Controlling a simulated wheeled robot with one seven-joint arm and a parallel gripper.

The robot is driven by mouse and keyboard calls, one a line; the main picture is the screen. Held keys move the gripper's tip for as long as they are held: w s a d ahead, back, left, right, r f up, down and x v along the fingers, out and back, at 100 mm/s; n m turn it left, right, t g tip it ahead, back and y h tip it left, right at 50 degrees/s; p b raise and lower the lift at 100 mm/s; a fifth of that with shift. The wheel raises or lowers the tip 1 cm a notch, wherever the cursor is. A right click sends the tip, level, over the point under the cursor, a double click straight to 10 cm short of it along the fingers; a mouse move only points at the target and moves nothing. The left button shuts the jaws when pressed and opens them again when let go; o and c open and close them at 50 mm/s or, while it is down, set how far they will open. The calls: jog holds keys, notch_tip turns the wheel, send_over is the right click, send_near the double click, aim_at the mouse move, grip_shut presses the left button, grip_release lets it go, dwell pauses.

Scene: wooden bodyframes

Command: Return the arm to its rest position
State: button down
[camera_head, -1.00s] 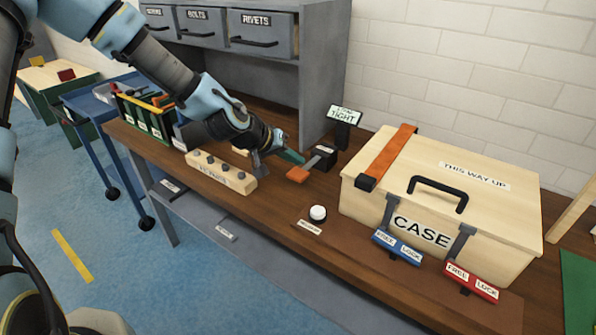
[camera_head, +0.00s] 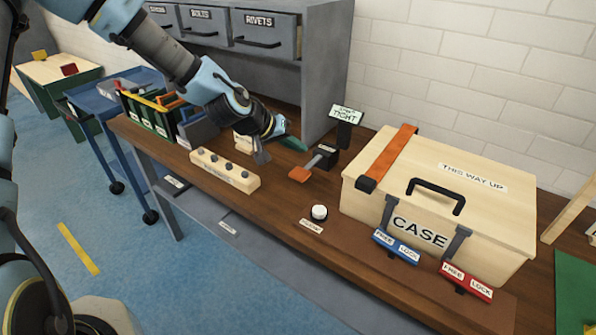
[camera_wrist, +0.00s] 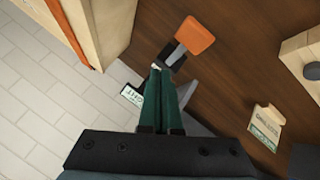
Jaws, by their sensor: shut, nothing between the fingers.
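My gripper (camera_head: 292,143) is in the head view, above the back of the wooden workbench (camera_head: 290,215). Its green fingers are shut with nothing between them. In the wrist view my gripper (camera_wrist: 160,75) shows its two fingers side by side. My arm reaches in from the upper left of the head view, bent over the bench. The orange-handled lever (camera_head: 302,173) is just right of and below the fingertips, and I see no contact. It also shows beyond the fingertips in the wrist view (camera_wrist: 196,37).
A wooden case (camera_head: 470,210) with an orange strap (camera_head: 390,155) stands on the right. A sign reading TIGHT (camera_head: 346,113) stands behind the lever. A pegged wooden block (camera_head: 225,172) and white button (camera_head: 319,212) are near the front edge. Grey drawers (camera_head: 265,35) rise behind my arm.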

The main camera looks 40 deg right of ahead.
jog(key=w+a+r+n+t+y, duration=0.1)
jog(key=w+a+y, duration=0.3)
jog(key=a, duration=0.8)
jog(key=w+a+n+t+y, duration=0.15)
jog(key=w+a, duration=0.35)
jog(key=a, duration=0.7)
jog(key=s+a+r+n+y, duration=0.1)
jog(key=a+r+n, duration=0.1)
jog(key=a, duration=0.6)
jog(key=s+a+r+n+y, duration=0.1)
jog(key=s+a+r+n, duration=0.1)
jog(key=a, duration=0.6)
jog(key=s+a+r+n+y, duration=0.1)
jog(key=s+a+r+n, duration=0.1)
jog(key=a, duration=0.6)
jog(key=shift+r+b, duration=0.35)
jog(key=shift+r, duration=0.35)
jog(key=c, duration=1.6)
grip_release()
jog(key=shift+w, duration=0.1)
